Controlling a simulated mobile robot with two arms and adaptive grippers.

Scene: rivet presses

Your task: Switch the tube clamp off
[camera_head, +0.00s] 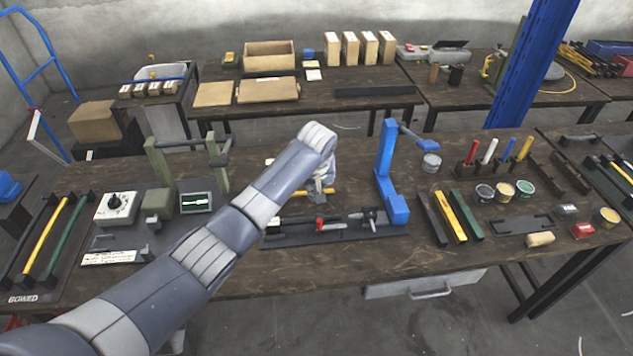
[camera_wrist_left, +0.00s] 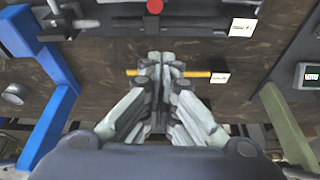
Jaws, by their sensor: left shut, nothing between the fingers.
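My left gripper (camera_head: 326,186) hangs over the work table, largely hidden by its own arm in the head view. In the left wrist view the gripper (camera_wrist_left: 160,62) has its fingers together, with nothing between them. A yellow bar or tube (camera_wrist_left: 202,73) lies beneath the fingertips and crosses behind them; touching or apart, I cannot tell. It shows partly in the head view (camera_head: 322,193). A black fixture (camera_head: 345,231) with a red knob (camera_head: 319,224) sits nearer the table's front; the red knob is at the top of the wrist view (camera_wrist_left: 154,6). Which part is the tube clamp's switch is unclear.
A blue upright frame (camera_head: 386,160) stands just right of the gripper. A green press frame (camera_head: 160,165) with a small screen (camera_head: 196,201) stands left. Colored bars (camera_head: 455,214) and paint cans (camera_head: 503,191) are at the right.

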